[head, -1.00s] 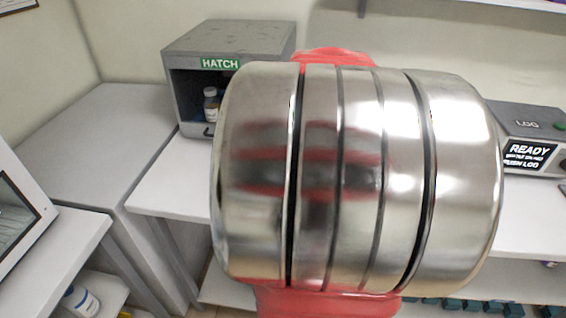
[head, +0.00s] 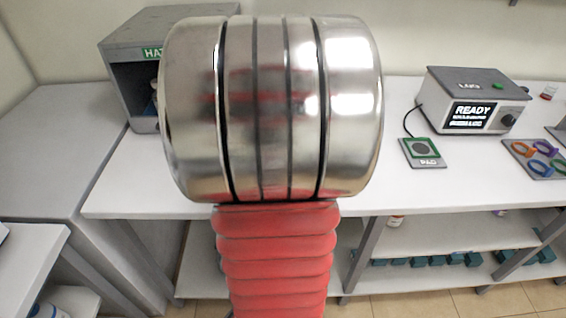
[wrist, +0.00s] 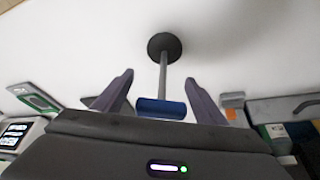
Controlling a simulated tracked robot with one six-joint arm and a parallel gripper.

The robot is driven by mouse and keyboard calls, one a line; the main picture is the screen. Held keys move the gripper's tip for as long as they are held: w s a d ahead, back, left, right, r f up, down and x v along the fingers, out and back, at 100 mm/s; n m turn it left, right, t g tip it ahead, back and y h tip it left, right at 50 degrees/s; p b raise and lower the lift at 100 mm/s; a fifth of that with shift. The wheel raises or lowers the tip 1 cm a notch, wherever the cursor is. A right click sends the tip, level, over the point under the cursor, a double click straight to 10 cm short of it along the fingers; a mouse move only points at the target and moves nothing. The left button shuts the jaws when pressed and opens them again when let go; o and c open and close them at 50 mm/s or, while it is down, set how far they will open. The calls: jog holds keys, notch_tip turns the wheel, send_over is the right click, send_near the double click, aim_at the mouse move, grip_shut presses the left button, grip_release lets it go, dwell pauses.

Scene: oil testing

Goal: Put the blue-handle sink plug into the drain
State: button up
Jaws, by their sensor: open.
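The sink plug shows in the wrist view, with a blue handle (wrist: 162,109), a thin grey stem and a dark round base (wrist: 164,46) against a white surface. My gripper (wrist: 160,76) is open, with one finger on each side of the plug's handle and stem. Gaps show between the fingers and the plug. The head view does not show my gripper or the plug; my arm blocks the middle of it. I cannot make out the drain in either view.
In the head view, the white bench (head: 370,165) carries a grey HATCH box (head: 118,75) at the left, a READY device (head: 472,100) and PAD plate (head: 423,152) at the right, and a tray with coloured rings (head: 540,157) at the far right. Teal blocks (head: 420,261) sit on the shelf below.

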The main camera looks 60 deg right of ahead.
jog(key=shift+c, duration=0.6)
jog(key=c, duration=1.2)
jog(key=shift+o, duration=0.2)
notch_tip(320, 180, up, 10)
dwell(0.4)
jog(key=shift+s, duration=0.1)
